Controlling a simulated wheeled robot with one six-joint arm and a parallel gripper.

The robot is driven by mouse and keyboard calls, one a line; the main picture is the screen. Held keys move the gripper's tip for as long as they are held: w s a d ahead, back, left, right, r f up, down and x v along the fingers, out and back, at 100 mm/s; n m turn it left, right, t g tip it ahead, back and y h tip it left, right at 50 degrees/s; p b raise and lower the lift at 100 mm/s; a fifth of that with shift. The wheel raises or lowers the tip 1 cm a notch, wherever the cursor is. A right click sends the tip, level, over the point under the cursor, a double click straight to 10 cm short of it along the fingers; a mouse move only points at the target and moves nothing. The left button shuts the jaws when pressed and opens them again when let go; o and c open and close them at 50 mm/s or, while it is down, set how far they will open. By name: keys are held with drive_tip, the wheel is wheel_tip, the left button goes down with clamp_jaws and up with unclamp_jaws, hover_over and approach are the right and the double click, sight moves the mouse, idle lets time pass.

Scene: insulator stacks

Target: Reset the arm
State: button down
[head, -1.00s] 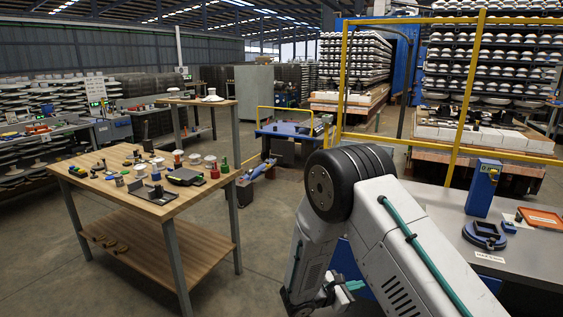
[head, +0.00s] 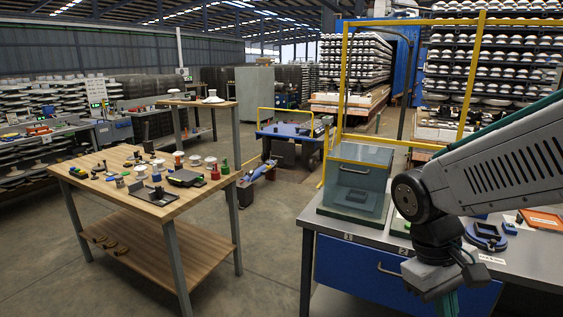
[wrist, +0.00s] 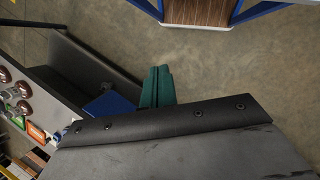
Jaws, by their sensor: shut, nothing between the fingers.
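My arm enters from the right edge in the head view, its light grey link sloping down to a dark wrist. My gripper (head: 447,303) hangs below that wrist, in front of the grey workbench (head: 345,236), and is cut by the lower picture edge. In the wrist view its green fingers (wrist: 157,88) are together with nothing between them. The floor (wrist: 220,75) shows behind and beside them. A dark edge with bolts lies just below the fingers in the wrist view; I cannot tell what it belongs to.
A teal-grey box (head: 357,180) stands on the workbench, left of my arm. A blue drawer (head: 345,268) is below. A blue clamp-like fixture (head: 487,236) and orange tray (head: 541,220) lie right. A wooden table (head: 120,200) with small parts stands left, across open floor.

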drive_tip(key=s+r+m+t+y, duration=0.2)
drive_tip(key=s+r+m+t, duration=0.1)
drive_tip(key=s+r, duration=0.4)
drive_tip(key=shift+s+t+y, duration=0.25)
drive_tip(key=shift+t+y, duration=0.15)
drive_tip(key=shift+t, duration=0.3)
